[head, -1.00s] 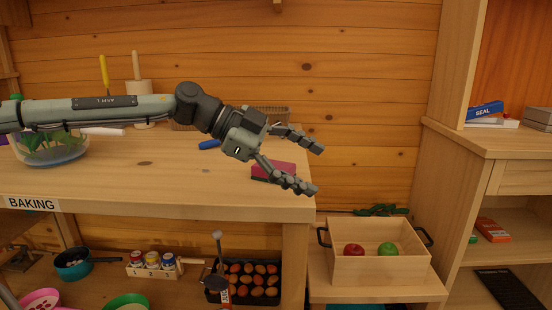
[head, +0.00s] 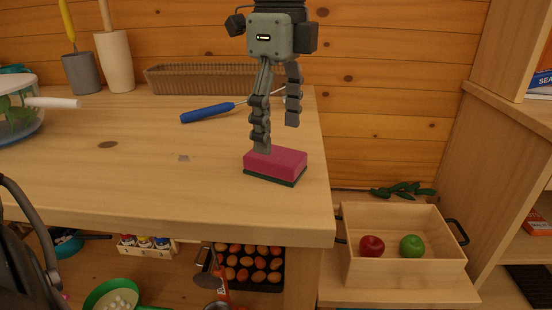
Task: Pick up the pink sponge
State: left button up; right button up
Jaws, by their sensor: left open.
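The pink sponge (head: 277,162) with a dark green underside lies flat on the wooden counter (head: 130,185), near its right front corner. My left gripper (head: 277,138) points down over the sponge with its fingers apart and nothing between them. Its left finger reaches down to the sponge's back left edge; I cannot tell whether it touches. Its right finger ends higher, above and behind the sponge's right part. My right gripper does not show.
A blue-handled tool (head: 208,112) lies behind the sponge. A wicker basket (head: 200,79), a wooden crock (head: 115,62) and a grey crock (head: 82,73) stand at the back. A wooden crate (head: 408,268) with a red apple and a green apple sits lower right, past the counter edge.

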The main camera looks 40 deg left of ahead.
aim_at(275, 154)
pick_arm(q)
jog(key=f, duration=0.5)
jog(key=shift+w+a+f, duration=0.1)
jog(key=shift+a+f, duration=0.05)
jog(key=shift+a, duration=0.25)
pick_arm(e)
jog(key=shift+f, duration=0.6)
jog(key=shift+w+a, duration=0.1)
pick_arm(q)
jog(key=c, duration=1)
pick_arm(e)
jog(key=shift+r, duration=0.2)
pick_arm(q)
notch_tip(275, 154, up, 18)
jog(key=p, duration=0.1)
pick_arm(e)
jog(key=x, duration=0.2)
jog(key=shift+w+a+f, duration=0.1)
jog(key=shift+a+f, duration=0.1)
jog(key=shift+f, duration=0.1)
